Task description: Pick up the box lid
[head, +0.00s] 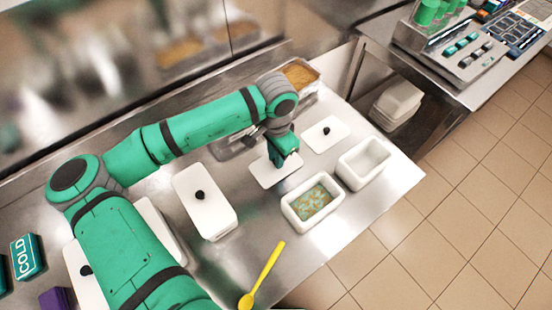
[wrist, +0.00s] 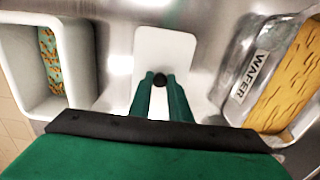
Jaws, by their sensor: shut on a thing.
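A white box lid (wrist: 165,45) with a small black knob (wrist: 160,80) shows in the wrist view under my gripper (wrist: 160,84). The two green fingers are shut on the knob. In the head view the same lid (head: 266,175) lies flat at or just above the steel counter, and my gripper (head: 278,162) is over it, partly hiding it. I cannot tell whether the lid touches the counter. A second white lid (head: 325,142) with a black knob lies to the right. An open white box (head: 291,212) with speckled contents and an empty white box (head: 345,172) stand in front.
A lidded white box (head: 190,216) stands to the left. A yellow spoon (head: 263,275) lies near the counter's front edge. A clear container labelled WAFER (wrist: 245,75) and a tray of yellow-brown pieces (head: 300,75) are at the back. Bare counter lies between the lidded box and the open box.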

